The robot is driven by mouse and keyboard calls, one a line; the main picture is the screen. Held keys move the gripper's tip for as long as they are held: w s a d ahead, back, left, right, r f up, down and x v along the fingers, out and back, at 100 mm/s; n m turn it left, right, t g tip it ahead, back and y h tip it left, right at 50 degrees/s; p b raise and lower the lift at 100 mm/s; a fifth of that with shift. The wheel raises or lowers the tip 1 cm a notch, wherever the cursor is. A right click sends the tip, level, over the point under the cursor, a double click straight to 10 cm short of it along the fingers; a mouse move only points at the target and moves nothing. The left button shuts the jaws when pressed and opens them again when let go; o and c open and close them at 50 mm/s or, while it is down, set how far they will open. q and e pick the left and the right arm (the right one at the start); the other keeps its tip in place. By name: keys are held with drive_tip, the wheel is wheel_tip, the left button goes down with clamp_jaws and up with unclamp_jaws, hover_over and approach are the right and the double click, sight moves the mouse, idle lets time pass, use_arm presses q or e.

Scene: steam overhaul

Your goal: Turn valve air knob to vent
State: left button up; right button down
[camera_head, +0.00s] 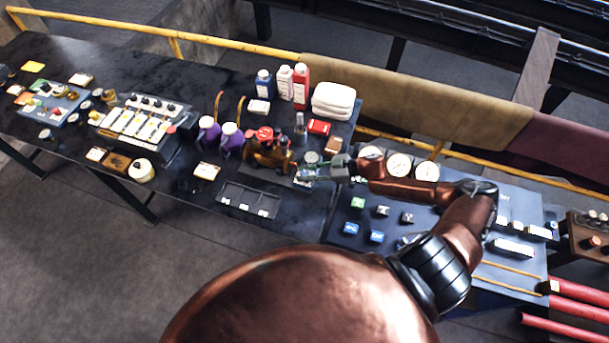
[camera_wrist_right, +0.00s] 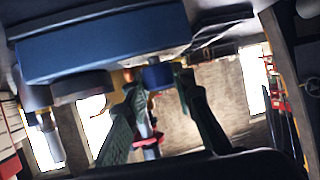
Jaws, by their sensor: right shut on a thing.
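My right gripper (camera_head: 320,172) reaches in from the right to a small device with a round grey top (camera_head: 311,157) beside the brass valve assembly with red handwheels (camera_head: 266,140). In the right wrist view its two green-padded fingers (camera_wrist_right: 159,84) are shut on a small blue knob (camera_wrist_right: 158,76), one finger on each side. The knob sits under a larger blue body (camera_wrist_right: 100,45). In the head view the knob is hidden by the gripper, and I cannot read its marks or setting. My left gripper is not in view.
Purple-bodied cans (camera_head: 230,136) and a black tray (camera_head: 248,200) are left of the gripper. Bottles (camera_head: 284,82) and folded white towels (camera_head: 333,101) stand behind. Round gauges (camera_head: 399,164) and a blue-grey panel with small blocks (camera_head: 345,229) lie to the right.

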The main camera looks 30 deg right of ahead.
sight(305, 173)
drive_tip(key=n+g+y+b, duration=0.1)
drive_tip(key=n+g+b, duration=0.1)
drive_tip(key=b, duration=0.2)
drive_tip(key=n+g+y+b, duration=0.1)
drive_tip(key=n+g+b, duration=0.2)
drive_tip(key=b, duration=0.1)
drive_tip(key=shift+w+f+g+y, duration=0.1)
drive_tip(key=shift+f+g+y, duration=0.1)
drive_tip(key=shift+g+y, duration=0.1)
drive_tip(key=shift+r+n+g+b, duration=0.15)
drive_tip(key=shift+n+g+b, duration=0.65)
drive_tip(key=shift+n+b, duration=0.1)
drive_tip(key=c, duration=1.8)
unclamp_jaws()
drive_tip(key=shift+a, duration=0.1)
drive_tip(key=shift+o, duration=0.9)
wheel_tip(305, 173, up, 10)
drive_tip(key=shift+r, duration=0.1)
